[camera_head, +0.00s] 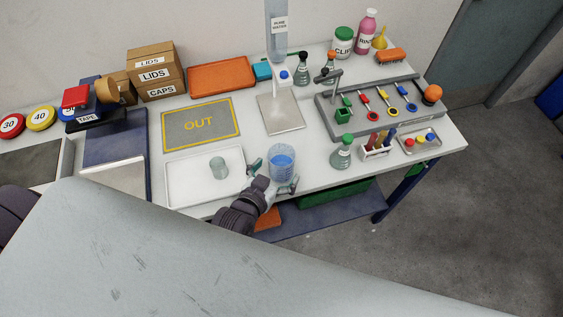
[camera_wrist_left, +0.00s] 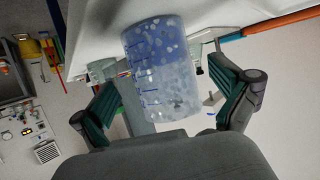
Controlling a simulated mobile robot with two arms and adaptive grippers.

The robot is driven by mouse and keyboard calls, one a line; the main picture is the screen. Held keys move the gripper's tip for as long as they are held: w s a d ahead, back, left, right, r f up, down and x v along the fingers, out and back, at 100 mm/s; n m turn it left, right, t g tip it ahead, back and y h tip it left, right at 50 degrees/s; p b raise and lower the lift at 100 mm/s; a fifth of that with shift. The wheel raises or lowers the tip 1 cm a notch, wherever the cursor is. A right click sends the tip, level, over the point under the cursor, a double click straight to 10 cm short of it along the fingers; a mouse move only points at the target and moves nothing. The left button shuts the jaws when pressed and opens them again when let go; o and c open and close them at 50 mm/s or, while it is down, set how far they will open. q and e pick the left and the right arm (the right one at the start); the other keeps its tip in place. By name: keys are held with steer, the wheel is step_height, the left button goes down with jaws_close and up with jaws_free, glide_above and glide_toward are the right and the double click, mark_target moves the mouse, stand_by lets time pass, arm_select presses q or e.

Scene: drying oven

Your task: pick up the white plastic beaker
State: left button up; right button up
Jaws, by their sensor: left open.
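A translucent whitish plastic beaker (camera_head: 283,164) with a blue tint inside stands near the front edge of the white bench. It fills the middle of the left wrist view (camera_wrist_left: 162,75), where blue graduation marks show on its wall. My left gripper (camera_head: 273,176) reaches in from the front edge, open, with one finger on each side of the beaker. In the left wrist view the fingers (camera_wrist_left: 165,95) are spread, with visible gaps between them and the beaker wall. My right gripper is not in view.
Left of the beaker, a white tray (camera_head: 190,191) holds a small grey-green cylinder (camera_head: 218,167). Behind the beaker is a balance-like plate (camera_head: 281,114) below a water dispenser (camera_head: 278,35). To the right stand a green-capped flask (camera_head: 341,153) and a rack (camera_head: 377,148).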

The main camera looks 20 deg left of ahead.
mark_target(286, 157)
arm_select(q)
steer(key=x, duration=0.3)
steer(key=shift+w+a+f, duration=0.1)
steer(key=shift+w+f, duration=0.1)
steer(key=shift+w, duration=0.15)
steer(key=shift+s, duration=0.15)
steer(key=shift+c, duration=1.2)
steer(key=c, duration=1.1)
steer(key=shift+r+p, duration=0.2)
steer(key=shift+p, duration=0.2)
